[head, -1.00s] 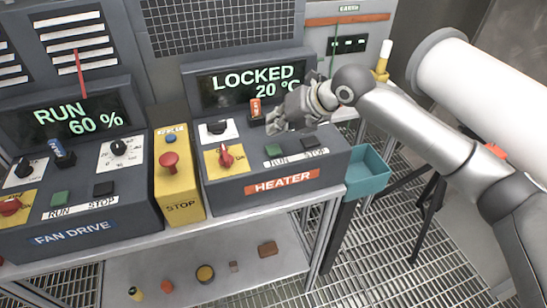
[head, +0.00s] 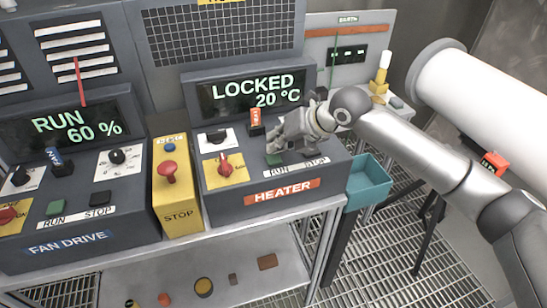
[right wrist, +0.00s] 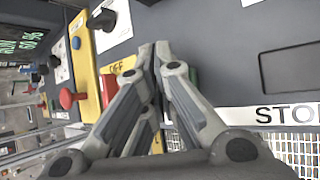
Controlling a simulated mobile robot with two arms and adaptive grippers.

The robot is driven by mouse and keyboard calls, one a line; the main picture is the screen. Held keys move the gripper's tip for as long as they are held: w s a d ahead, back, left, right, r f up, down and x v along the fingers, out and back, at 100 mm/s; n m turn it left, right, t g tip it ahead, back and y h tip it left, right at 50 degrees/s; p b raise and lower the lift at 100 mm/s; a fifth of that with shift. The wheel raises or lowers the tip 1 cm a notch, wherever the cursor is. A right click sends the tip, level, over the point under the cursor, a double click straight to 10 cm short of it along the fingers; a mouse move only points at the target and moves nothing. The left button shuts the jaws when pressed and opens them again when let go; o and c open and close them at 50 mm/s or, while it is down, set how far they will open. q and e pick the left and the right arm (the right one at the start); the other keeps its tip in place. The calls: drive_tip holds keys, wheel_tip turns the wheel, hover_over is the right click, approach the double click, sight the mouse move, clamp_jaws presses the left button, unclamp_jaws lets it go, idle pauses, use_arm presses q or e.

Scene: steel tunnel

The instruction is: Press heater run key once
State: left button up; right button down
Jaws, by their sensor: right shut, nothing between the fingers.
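The heater panel (head: 225,187) is a dark grey sloped box with a red HEATER label. Its display (head: 250,90) reads LOCKED and 20 °C. The green heater run key (head: 274,160) sits above the word RUN; in the right wrist view its green edge (right wrist: 193,76) shows beside a finger, mostly hidden. My right gripper (head: 271,148) is shut and empty, with its fingertips just above the run key; I cannot tell whether they touch it. The dark STOP key (right wrist: 290,68) lies right of the fingers in the wrist view. My left gripper is not in view.
A red rotary switch (head: 224,165) on a yellow plate is left of the run key. An orange-tagged key switch (head: 256,120) stands behind the gripper. The yellow stop box (head: 177,212) and fan drive panel (head: 80,235) are left. A teal bin (head: 368,190) hangs right.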

sight(276, 156)
drive_tip(key=shift+f, duration=0.15)
idle(0.6)
drive_tip(key=shift+f, duration=0.25)
drive_tip(key=shift+f, duration=0.55)
idle(0.8)
drive_tip(key=shift+r+p, duration=0.7)
drive_tip(key=shift+r, duration=0.25)
wheel_tip(276, 156, up, 5)
drive_tip(key=p, duration=0.4)
